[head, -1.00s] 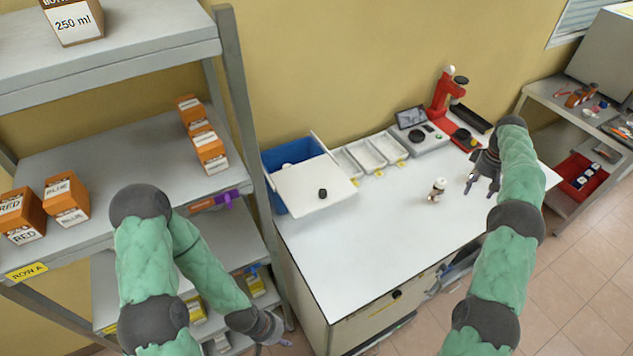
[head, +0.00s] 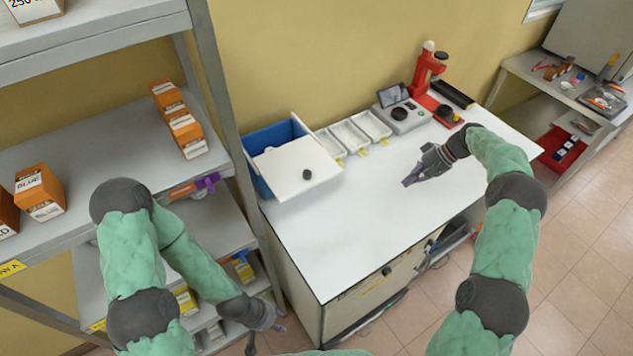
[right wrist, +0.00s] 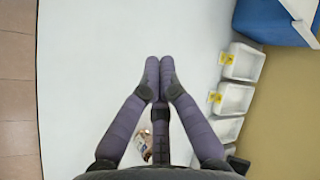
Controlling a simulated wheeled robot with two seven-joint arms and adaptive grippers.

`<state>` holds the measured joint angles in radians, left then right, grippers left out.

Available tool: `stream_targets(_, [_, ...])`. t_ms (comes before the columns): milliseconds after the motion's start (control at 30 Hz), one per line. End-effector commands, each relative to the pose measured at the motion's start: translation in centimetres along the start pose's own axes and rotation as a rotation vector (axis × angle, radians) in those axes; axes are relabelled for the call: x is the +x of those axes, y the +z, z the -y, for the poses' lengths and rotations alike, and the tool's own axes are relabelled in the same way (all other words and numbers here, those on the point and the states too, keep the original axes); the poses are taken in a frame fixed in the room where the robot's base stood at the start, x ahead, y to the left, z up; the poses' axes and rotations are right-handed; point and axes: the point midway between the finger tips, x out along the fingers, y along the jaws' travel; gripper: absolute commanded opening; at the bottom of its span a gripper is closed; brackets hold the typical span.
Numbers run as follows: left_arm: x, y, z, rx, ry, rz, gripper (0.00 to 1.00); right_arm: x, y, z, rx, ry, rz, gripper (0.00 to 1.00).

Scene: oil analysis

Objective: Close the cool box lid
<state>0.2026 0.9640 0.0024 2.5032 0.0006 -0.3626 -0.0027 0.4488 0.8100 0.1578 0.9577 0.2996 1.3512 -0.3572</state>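The cool box (head: 259,183) is a blue box at the back left of the white worktop. Its white lid (head: 285,168) with a black knob (head: 307,174) lies skewed over the box, sticking out over the worktop towards the front right. The blue inside shows behind the lid. My right gripper (head: 408,182) is above the worktop, right of the lid and apart from it. In the right wrist view its fingertips (right wrist: 160,68) are together with nothing between them. My left gripper (head: 274,322) hangs low by the shelf, left of the worktop; its fingers are too small to read.
Small white trays (head: 350,136) stand right of the box along the wall. A grey device (head: 403,115) and a red stand (head: 425,72) are further right. A small bottle (right wrist: 147,142) is beneath my right gripper. A shelf post (head: 222,95) stands close left of the box.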

Motion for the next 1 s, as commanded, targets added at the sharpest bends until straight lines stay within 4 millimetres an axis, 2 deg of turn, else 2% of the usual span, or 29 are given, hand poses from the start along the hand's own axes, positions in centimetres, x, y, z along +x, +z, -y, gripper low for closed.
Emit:
stream_targets(33, [0.4, 0.0, 0.2, 0.0, 0.0, 0.0, 0.4, 1.5, 1.2, 1.5, 0.083, -0.089, 0.01, 0.0])
stream_targets(200, [1.2, 0.0, 0.4, 0.0, 0.0, 0.0, 0.4, 4.8, 4.3, 6.8, 0.407, -0.382, 0.056, 0.0])
stream_targets(300, [1.6, -0.1, 0.6, 0.0, 0.0, 0.0, 0.4, 6.1, 5.8, 9.4, 0.618, -0.543, 0.096, 0.0])
stream_targets(433, [2.2, -0.1, 0.8, 0.0, 0.0, 0.0, 0.4, 7.3, 7.6, 11.9, 0.911, -0.736, 0.16, 0.0])
stream_targets(533, [2.6, -0.1, 0.9, 0.0, 0.0, 0.0, 0.4, 8.0, 8.6, 13.0, 1.132, -0.865, 0.21, 0.0])
stream_targets(700, [3.0, -0.1, 1.1, 0.0, 0.0, 0.0, 0.4, 8.9, 9.7, 13.5, 1.416, -1.016, 0.276, 0.0])
stream_targets(833, [3.1, -0.1, 1.1, 0.0, 0.0, 0.0, 0.4, 9.3, 10.2, 13.4, 1.53, -1.074, 0.302, 0.0])
stream_targets(1000, [3.2, -0.1, 1.1, 0.0, 0.0, 0.0, 0.4, 9.7, 10.0, 13.8, 1.569, -1.093, 0.313, 0.0])
